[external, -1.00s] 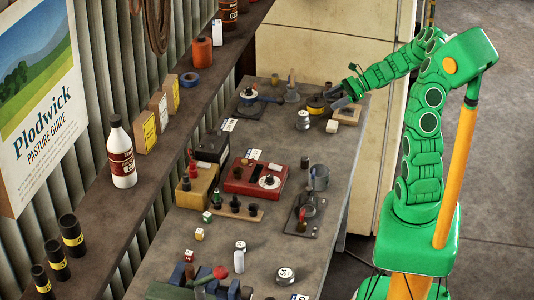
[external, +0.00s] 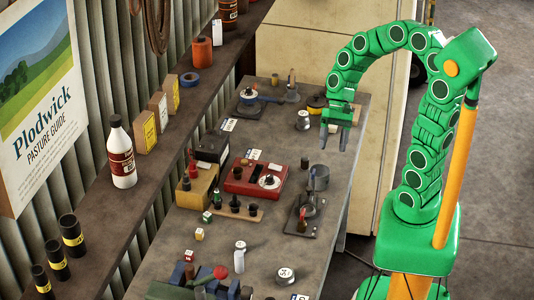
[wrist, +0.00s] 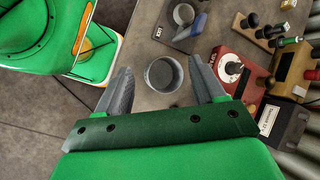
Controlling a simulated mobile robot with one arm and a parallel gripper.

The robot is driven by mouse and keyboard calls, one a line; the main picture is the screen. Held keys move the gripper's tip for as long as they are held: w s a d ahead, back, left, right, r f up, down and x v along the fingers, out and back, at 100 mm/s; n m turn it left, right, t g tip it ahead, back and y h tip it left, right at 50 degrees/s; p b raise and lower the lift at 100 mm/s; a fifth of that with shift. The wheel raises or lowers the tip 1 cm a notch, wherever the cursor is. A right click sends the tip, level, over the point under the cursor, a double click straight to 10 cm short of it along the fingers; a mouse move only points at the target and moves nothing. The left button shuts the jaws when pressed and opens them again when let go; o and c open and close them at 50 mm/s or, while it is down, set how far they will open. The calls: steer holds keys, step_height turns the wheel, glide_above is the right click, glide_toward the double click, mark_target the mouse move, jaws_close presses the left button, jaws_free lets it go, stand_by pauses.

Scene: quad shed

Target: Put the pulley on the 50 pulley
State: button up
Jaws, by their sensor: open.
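My gripper (external: 335,138) points down over the right edge of the workbench, with its two grey fingers spread and empty. In the wrist view, a grey hollow round part (wrist: 163,74) appears between the open fingertips (wrist: 161,66), apart from both. It stands on the bench in the external view (external: 319,176), nearer the camera than my gripper and below it. A second grey ring (wrist: 184,14) sits on a dark plate (external: 297,225) beside it. I cannot read a 50 mark, so I cannot tell which part is the 50 pulley.
The red box (external: 240,178) with a white dial, the black box (external: 212,148) and a wooden rack of dark knobs (external: 238,208) stand left of the grey part. A white-topped round weight (external: 303,120) stands left of my gripper. Bare bench (external: 270,235) lies toward the front.

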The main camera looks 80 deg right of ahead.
steer(key=s+a+r+n+g+h, duration=0.2)
steer(key=s+n+h, duration=0.4)
steer(key=s+n, duration=0.5)
steer(key=shift+s+a+h, duration=0.35)
steer(key=shift+s+h, duration=0.05)
steer(key=shift+s, duration=1.25)
